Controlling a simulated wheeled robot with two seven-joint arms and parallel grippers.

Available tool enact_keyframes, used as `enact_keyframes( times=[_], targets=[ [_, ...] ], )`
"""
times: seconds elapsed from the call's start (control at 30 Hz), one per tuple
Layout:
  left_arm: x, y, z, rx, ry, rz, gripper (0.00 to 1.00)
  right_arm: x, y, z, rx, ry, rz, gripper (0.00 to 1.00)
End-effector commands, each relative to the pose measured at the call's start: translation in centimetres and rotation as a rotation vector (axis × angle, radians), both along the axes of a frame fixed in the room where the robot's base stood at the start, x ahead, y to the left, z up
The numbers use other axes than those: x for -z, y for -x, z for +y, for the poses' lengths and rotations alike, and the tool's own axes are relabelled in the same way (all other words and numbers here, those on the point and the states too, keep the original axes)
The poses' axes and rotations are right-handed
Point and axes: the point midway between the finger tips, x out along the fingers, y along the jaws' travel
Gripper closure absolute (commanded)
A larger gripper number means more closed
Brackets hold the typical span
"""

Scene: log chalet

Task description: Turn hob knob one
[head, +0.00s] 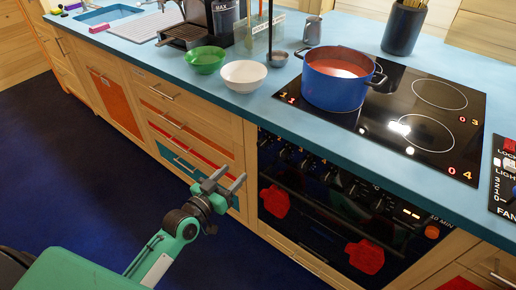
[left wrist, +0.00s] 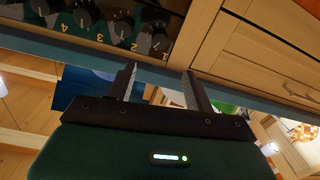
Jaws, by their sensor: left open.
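The row of dark hob knobs (head: 306,163) runs along the top of the black oven front. The left-end knob (head: 264,141) shows only small and dark in the head view. In the left wrist view the nearest knob (left wrist: 153,41) is at the end of the row, with printed numbers beside the row. My left gripper (head: 228,179) is open and empty, in front of the drawers just left of the oven. In the left wrist view its fingers (left wrist: 158,72) point towards the end of the row, apart from the knob. My right gripper is not in view.
A blue pot (head: 334,84) with red contents stands on the black glass hob (head: 425,118), which shows lit red digits. Two red mitts (head: 275,200) hang on the oven front. Green (head: 205,59) and white (head: 243,75) bowls stand on the blue worktop. Floor before the drawers is clear.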

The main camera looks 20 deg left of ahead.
Motion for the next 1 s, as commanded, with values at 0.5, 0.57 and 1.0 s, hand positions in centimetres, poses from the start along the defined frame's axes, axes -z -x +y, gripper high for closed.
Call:
enact_keyframes(
  times=[0.5, 0.57, 1.0],
  targets=[
    [-0.1, -6.8, -2.1, -0.003, 0.004, -0.005, 0.47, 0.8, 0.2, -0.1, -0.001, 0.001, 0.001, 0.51],
    [-0.2, -7.8, -2.5, -0.002, 0.005, -0.005, 0.47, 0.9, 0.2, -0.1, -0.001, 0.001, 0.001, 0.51],
    [0.0, -12.8, -4.0, -0.001, 0.003, -0.002, 0.47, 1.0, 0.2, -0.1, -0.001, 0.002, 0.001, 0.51]
  ],
)
